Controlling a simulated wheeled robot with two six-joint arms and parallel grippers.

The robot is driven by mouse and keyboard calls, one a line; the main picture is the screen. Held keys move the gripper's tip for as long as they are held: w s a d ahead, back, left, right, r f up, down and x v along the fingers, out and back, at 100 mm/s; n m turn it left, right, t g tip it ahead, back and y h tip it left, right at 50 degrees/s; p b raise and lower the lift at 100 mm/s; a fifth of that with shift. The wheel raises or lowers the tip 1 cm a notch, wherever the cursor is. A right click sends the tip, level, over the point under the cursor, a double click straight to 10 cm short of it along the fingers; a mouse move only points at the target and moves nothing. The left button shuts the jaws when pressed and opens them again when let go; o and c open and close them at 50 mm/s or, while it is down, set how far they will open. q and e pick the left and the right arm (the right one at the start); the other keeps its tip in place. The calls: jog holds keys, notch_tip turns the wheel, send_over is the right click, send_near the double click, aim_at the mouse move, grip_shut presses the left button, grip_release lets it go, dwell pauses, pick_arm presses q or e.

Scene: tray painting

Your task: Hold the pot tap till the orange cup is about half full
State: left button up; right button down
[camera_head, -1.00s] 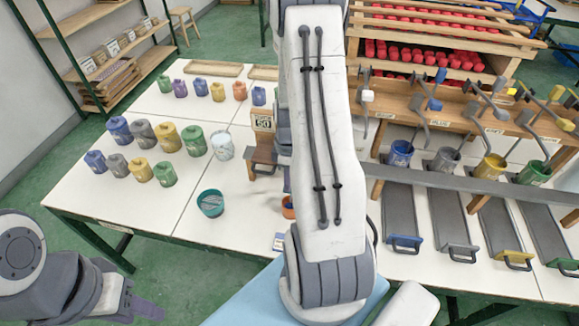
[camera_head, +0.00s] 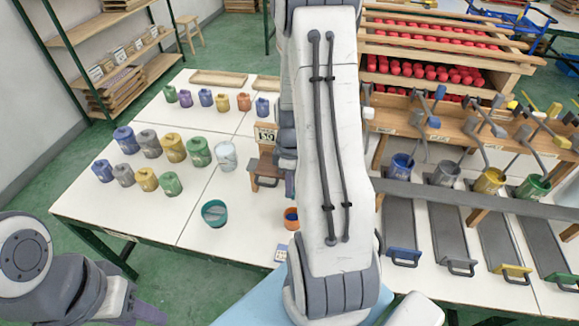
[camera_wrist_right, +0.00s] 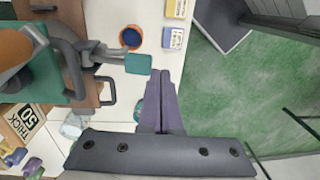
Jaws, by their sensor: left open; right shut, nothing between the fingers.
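The orange cup (camera_head: 291,218) stands on the white table beside my right arm; in the right wrist view the cup (camera_wrist_right: 131,37) shows dark blue inside, its level unclear. The pot (camera_wrist_right: 45,78) is teal, on a wooden stand at the left of that view. Its grey tap ends in a green pad (camera_wrist_right: 138,63) near the cup. My right gripper (camera_wrist_right: 163,75) is shut and empty, its tips just right of the pad; I cannot tell whether they touch. In the head view my arm hides it. My left gripper (camera_head: 150,314) is open at the lower left, away from the table.
A teal bowl (camera_head: 214,213) stands left of the orange cup. Several coloured paint pots (camera_head: 173,148) and a white pot (camera_head: 226,157) fill the left table. A wooden stand with a number sign (camera_head: 265,136) is behind. Grey ramps (camera_head: 402,222) lie at right.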

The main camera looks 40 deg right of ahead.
notch_tip(320, 180, up, 8)
jog(key=s+a+b, duration=0.1)
jog(key=shift+a+f, duration=0.15)
jog(key=shift+a, duration=0.15)
dwell(0.4)
jog(key=a+r+b, duration=0.1)
jog(key=a+b, duration=0.1)
jog(key=a, duration=1.3)
jog(key=s+a+b, duration=0.2)
jog(key=s+a, duration=0.9)
jog(key=a, duration=0.2)
jog(key=shift+a+r+t, duration=0.3)
jog(key=shift+a+r, duration=0.05)
